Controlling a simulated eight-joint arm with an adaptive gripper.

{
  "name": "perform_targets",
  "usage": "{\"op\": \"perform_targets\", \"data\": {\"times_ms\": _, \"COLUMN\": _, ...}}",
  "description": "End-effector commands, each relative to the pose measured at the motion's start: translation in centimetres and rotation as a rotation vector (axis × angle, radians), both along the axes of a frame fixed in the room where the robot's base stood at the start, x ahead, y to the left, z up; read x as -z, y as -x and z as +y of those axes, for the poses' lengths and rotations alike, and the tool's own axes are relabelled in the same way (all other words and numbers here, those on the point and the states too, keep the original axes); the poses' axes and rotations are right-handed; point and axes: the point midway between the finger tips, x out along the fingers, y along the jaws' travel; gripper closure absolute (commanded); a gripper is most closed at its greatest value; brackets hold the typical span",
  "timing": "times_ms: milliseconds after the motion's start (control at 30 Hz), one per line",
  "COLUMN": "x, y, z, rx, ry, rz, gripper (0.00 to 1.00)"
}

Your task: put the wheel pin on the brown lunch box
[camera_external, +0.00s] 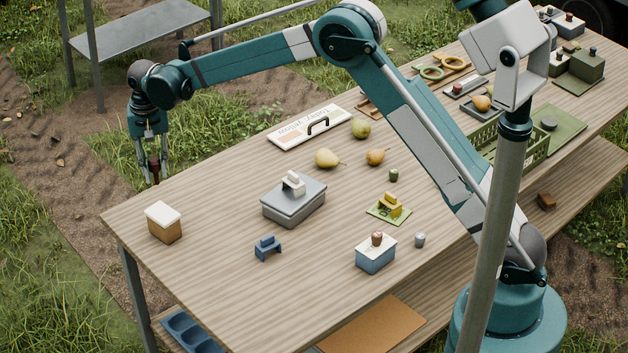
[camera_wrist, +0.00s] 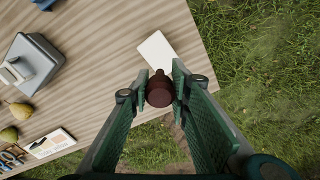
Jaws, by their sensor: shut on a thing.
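The wheel pin is a dark red-brown round piece (camera_external: 154,170); it also shows in the wrist view (camera_wrist: 160,92). My gripper (camera_external: 152,176) is shut on it and holds it between both fingers, which also show in the wrist view (camera_wrist: 160,88). The brown lunch box (camera_external: 164,228) has a brown body and a white lid. It stands near the table's left corner, and its bare white lid shows in the wrist view (camera_wrist: 157,50). My gripper is beyond the box, by the table's far left edge, apart from it.
A grey box (camera_external: 292,205) with a white block on top, a small blue piece (camera_external: 267,247) and a blue box with a white lid (camera_external: 376,255) stand on the wooden table (camera_external: 215,285). Pears (camera_external: 326,158) and a white sign (camera_external: 309,127) lie farther back. Table around the lunch box is clear.

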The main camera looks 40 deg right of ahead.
Motion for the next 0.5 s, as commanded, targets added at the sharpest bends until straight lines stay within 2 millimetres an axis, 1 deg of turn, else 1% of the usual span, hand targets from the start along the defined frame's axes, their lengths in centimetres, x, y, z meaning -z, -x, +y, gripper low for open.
{"op": "perform_targets", "data": {"times_ms": 133, "x": 0.3, "y": 0.0, "z": 0.0, "rx": 0.000, "ry": 0.000, "rz": 0.000, "gripper": 0.93}}
{"op": "perform_targets", "data": {"times_ms": 233, "x": 1.1, "y": 0.0, "z": 0.0, "rx": 0.000, "ry": 0.000, "rz": 0.000, "gripper": 0.93}}
{"op": "perform_targets", "data": {"times_ms": 500, "x": 4.7, "y": 0.0, "z": 0.0, "rx": 0.000, "ry": 0.000, "rz": 0.000, "gripper": 0.93}}
